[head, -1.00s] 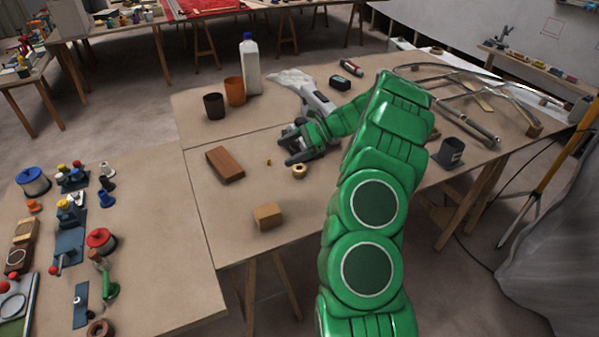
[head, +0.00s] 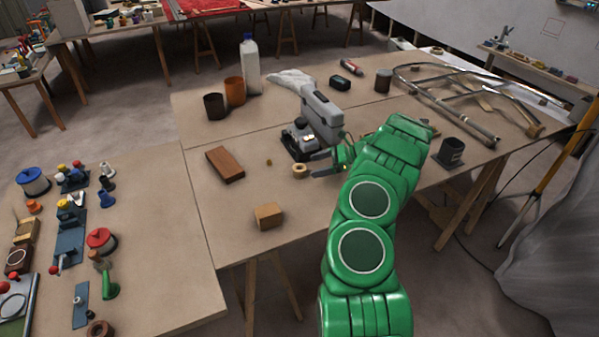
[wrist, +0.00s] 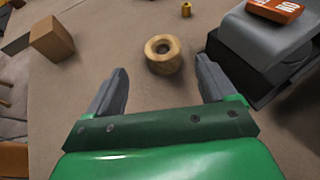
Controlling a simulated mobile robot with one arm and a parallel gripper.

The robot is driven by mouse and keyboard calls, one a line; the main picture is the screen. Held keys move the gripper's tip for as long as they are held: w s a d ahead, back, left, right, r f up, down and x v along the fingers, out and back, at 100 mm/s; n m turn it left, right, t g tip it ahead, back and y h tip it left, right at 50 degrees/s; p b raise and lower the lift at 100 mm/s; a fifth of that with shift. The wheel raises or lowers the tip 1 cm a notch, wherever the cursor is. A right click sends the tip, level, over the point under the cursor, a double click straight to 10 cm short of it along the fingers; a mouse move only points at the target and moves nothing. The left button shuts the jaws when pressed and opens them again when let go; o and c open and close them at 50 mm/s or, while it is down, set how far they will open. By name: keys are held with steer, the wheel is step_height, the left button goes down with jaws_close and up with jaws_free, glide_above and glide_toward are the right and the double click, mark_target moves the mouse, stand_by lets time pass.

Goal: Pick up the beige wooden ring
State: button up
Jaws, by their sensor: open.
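The beige wooden ring (head: 300,170) lies flat on the table near its middle. In the wrist view the ring (wrist: 163,54) sits just beyond the fingertips, roughly centred between them. My gripper (wrist: 158,82) is open and empty, with one grey finger on each side and the ring ahead of the gap. In the head view my gripper (head: 322,165) is low over the table, just right of the ring and partly hidden by my green wrist.
A grey and black power tool (head: 318,120) stands close behind the ring and shows in the wrist view (wrist: 262,50). A wooden block (head: 268,216) and brown block (head: 225,164) lie to the left. A small yellow piece (head: 269,162) is nearby.

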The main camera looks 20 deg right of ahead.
mark_target(305, 167)
steer(key=shift+f+x, duration=0.1)
steer(key=shift+x, duration=1.3)
steer(key=shift+f+x, duration=0.15)
steer(key=shift+x, duration=1.3)
steer(key=shift+w+d, duration=0.15)
steer(key=shift+c, duration=0.4)
steer(key=c, duration=1.1)
steer(key=shift+o, duration=0.2)
steer(key=shift+r, duration=0.1)
steer(key=shift+r, duration=0.6)
steer(key=s+a+r, duration=0.4)
steer(key=s+r, duration=0.7)
steer(key=s, duration=0.2)
steer(key=shift+s+r, duration=0.15)
steer(key=shift+r, duration=0.15)
